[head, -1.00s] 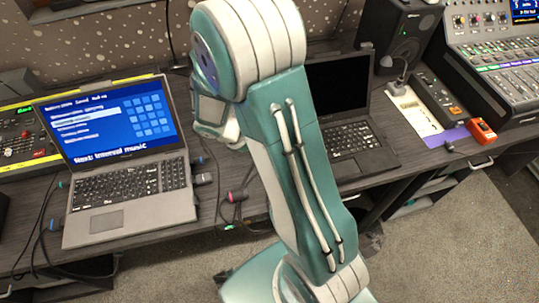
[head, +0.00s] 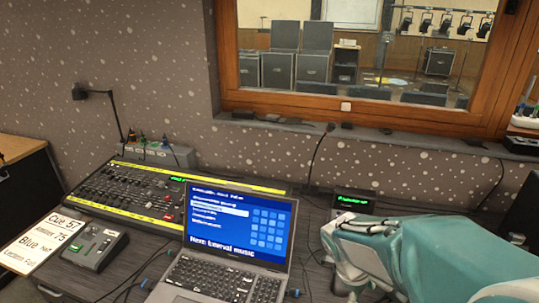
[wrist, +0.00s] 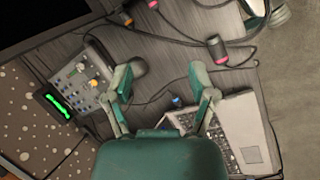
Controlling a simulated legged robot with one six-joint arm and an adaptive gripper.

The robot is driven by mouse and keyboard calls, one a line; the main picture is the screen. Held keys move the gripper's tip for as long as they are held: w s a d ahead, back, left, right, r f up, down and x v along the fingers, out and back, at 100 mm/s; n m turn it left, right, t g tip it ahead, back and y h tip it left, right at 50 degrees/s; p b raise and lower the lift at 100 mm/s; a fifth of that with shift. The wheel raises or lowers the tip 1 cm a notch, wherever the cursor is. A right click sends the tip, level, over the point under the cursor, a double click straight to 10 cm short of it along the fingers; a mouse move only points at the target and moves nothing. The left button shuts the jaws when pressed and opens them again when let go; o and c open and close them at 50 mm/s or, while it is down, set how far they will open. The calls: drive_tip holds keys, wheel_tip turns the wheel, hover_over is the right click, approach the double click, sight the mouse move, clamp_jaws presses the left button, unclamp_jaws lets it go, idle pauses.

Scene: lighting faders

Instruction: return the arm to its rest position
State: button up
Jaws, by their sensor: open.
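My teal arm (head: 440,255) reaches in from the right edge of the head view, low over the desk. My gripper (wrist: 160,76) shows in the wrist view, with its two fingers spread apart and nothing between them. Below the fingers are the dark desk top, loose cables and part of an open laptop (wrist: 240,125). The gripper's fingers cannot be made out in the head view.
The fader desk (head: 125,188) with yellow edges stands left of the laptop (head: 225,285). A small grey box with buttons (head: 90,243) and a cue card (head: 35,245) lie at the left. A window (head: 380,95) is behind. Black cables with coloured plugs (wrist: 215,47) cross the desk.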

drive_tip(key=s+a+r+m+t+y, duration=0.2)
drive_tip(key=s+r+m, duration=0.2)
drive_tip(key=s+r, duration=0.1)
drive_tip(key=s+a+r+m+t+y, duration=0.2)
drive_tip(key=s+r+m+t, duration=0.1)
drive_tip(key=r, duration=0.4)
drive_tip(key=shift+s+a+r+m+t, duration=0.15)
drive_tip(key=shift+s+a+m+t, duration=0.2)
drive_tip(key=shift+s+m, duration=0.7)
drive_tip(key=shift+s, duration=0.15)
